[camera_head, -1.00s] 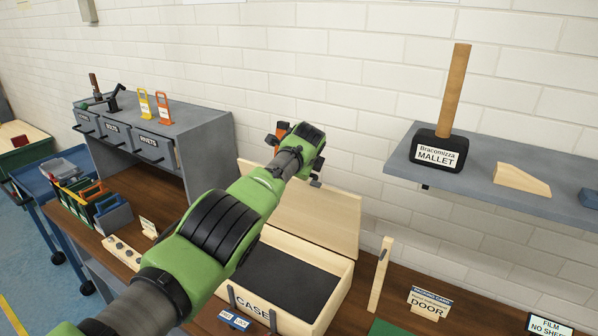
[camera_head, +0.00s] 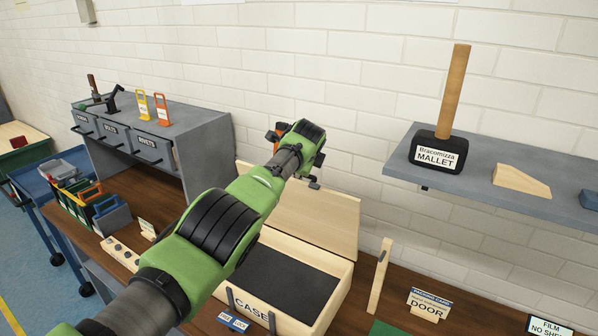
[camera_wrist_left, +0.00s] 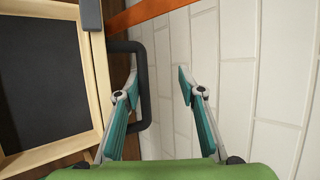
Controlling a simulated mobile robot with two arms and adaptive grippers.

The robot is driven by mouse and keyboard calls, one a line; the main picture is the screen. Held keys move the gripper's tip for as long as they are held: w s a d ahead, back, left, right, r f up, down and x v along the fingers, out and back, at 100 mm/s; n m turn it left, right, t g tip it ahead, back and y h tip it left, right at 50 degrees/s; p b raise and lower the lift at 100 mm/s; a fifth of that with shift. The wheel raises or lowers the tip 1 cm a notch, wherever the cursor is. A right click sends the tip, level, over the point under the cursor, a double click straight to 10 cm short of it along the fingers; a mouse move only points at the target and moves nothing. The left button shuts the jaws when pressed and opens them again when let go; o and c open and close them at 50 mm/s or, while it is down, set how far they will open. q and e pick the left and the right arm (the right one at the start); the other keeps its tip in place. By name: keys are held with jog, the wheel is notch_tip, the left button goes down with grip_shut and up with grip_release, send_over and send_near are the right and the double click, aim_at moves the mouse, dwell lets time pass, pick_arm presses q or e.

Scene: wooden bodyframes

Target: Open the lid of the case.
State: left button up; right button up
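The wooden case (camera_head: 340,293), with a dark lining, stands on the bench in the head view, partly behind my left arm. Its pale lid (camera_head: 335,220) is raised at the back, tilted toward the wall. My left gripper (camera_wrist_left: 158,88) is above the lid's top edge; the head view mostly hides its fingers. In the left wrist view its fingers are apart, with nothing clearly held between them. A black handle (camera_wrist_left: 145,108) is around or behind the left finger; I cannot tell if they touch. The case's dark inside (camera_wrist_left: 40,75) shows at the left. My right gripper is not in view.
A white brick wall (camera_head: 350,60) is close behind the lid. A grey shelf (camera_head: 470,189) with a mallet (camera_head: 438,152) is at the right. A grey drawer cabinet (camera_head: 210,140) stands at the left. A wooden stick (camera_head: 379,277) and a door sign (camera_head: 429,304) stand right of the case.

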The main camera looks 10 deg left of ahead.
aim_at(306, 183)
pick_arm(q)
jog(key=shift+s+d+f, duration=0.15)
jog(key=shift+d+f, duration=0.3)
jog(key=shift+f, duration=0.15)
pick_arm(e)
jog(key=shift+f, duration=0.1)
pick_arm(q)
jog(key=shift+r, duration=0.15)
jog(key=shift+d+r, duration=0.1)
jog(key=shift+r, duration=0.15)
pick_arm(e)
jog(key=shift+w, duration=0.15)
pick_arm(q)
jog(key=shift+s+r, duration=0.15)
jog(key=shift+s, duration=0.05)
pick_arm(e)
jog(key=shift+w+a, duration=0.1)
pick_arm(q)
jog(key=shift+s+r, duration=0.25)
jog(key=shift+r, duration=0.3)
jog(key=v, duration=0.9)
jog(key=shift+s+r, duration=0.1)
jog(key=shift+s+a+r, duration=0.3)
jog(key=shift+s+r, duration=0.05)
jog(key=shift+s, duration=0.05)
